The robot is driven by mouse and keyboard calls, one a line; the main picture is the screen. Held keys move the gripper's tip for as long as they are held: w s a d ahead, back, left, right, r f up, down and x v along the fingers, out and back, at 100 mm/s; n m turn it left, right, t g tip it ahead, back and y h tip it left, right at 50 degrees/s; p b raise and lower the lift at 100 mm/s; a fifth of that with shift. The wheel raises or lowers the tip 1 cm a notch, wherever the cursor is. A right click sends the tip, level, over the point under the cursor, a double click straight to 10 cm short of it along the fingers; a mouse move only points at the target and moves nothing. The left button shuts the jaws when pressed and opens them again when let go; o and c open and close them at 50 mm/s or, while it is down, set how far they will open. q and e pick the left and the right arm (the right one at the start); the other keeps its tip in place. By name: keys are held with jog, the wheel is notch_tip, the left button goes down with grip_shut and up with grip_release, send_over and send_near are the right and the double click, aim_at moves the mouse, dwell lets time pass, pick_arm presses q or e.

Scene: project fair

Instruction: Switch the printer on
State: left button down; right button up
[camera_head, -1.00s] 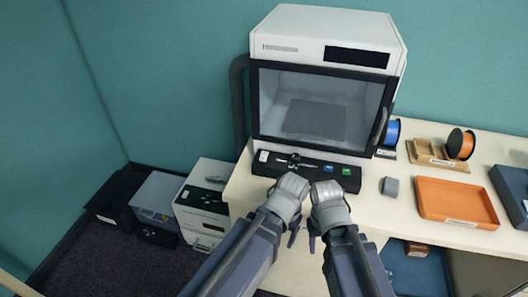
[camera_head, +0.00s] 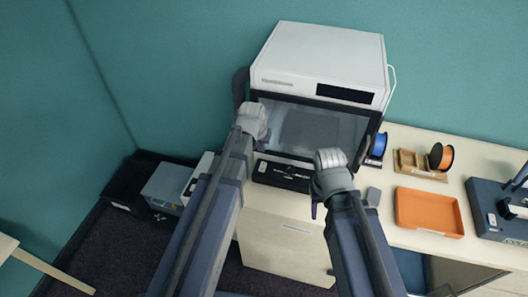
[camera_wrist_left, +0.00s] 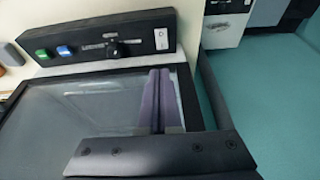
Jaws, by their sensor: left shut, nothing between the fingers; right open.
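The printer (camera_head: 318,55) is a white box with a dark glass front, standing on the table. Its black control panel (camera_head: 285,177) runs along the base; the right end is hidden behind my right gripper. In the left wrist view, the panel (camera_wrist_left: 85,44) shows a white rocker switch (camera_wrist_left: 161,38) at one end, a slider knob (camera_wrist_left: 117,47), a blue button (camera_wrist_left: 64,51) and a green button (camera_wrist_left: 42,54). My left gripper (camera_head: 252,120) is shut and empty before the printer's left front; its purple fingers (camera_wrist_left: 158,72) point towards the switch, apart from it. My right gripper (camera_head: 329,160) is open before the right part.
An orange tray (camera_head: 430,212), a small grey block (camera_head: 373,196), a blue spool (camera_head: 379,145) and an orange spool (camera_head: 441,157) are to the right on the table. A dark blue device (camera_head: 492,205) stands further right. Boxes (camera_head: 163,186) stand on the floor at left.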

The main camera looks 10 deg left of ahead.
aim_at(264, 164)
pick_arm(q)
jog(key=shift+w+a+r, duration=0.2)
jog(key=shift+w+r, duration=0.05)
jog(key=shift+r, duration=0.05)
jog(key=shift+f, duration=0.15)
jog(key=b+x, duration=0.6)
jog(key=x, duration=0.1)
jog(key=b+x, duration=0.6)
jog(key=b, duration=0.1)
jog(key=shift+s+f, duration=0.1)
jog(key=shift+f, duration=0.35)
jog(key=shift+w+f, duration=0.2)
jog(key=shift+w, duration=0.15)
jog(key=shift+s+g, duration=0.3)
jog(key=shift+s, duration=0.1)
